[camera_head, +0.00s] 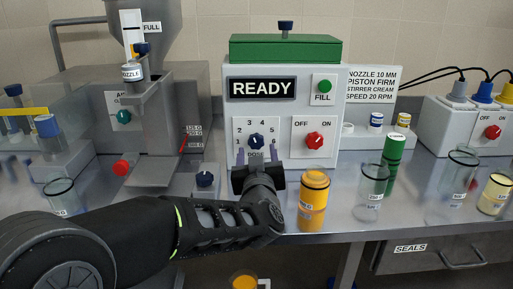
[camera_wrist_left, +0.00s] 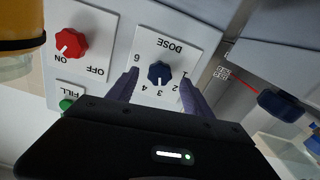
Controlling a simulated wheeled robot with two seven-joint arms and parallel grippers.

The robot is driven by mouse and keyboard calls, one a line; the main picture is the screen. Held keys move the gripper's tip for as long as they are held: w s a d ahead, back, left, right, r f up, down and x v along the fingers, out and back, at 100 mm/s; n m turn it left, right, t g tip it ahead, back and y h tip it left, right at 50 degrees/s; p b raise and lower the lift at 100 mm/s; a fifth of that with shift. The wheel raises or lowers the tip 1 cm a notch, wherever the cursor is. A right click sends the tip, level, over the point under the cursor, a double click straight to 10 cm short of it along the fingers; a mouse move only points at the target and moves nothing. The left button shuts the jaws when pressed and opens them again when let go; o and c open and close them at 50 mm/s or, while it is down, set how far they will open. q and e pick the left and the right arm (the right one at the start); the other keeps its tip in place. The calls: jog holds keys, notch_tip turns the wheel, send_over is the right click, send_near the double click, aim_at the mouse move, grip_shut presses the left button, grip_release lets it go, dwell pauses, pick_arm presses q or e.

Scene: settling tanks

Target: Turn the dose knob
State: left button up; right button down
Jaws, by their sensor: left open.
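The dose knob (camera_head: 256,141) is a dark blue knob on a white plate numbered 1 to 6, low on the front of the white READY machine (camera_head: 232,103). In the left wrist view the knob (camera_wrist_left: 160,72) lies between the fingertips, with a gap visible on each side. Part of the DOSE label is hidden by the gripper in the head view. My right gripper is not in view.
Beside the dose plate is a red OFF/ON knob (camera_head: 315,140), with a green FILL button (camera_head: 324,86) above. An orange jar (camera_head: 313,200) stands close right of my gripper. Clear glasses (camera_head: 371,190) and a green cylinder (camera_head: 393,160) stand farther right. A grey filler stands left.

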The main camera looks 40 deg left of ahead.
aim_at(257, 145)
pick_arm(q)
jog(key=shift+x, duration=1.95)
grip_shut()
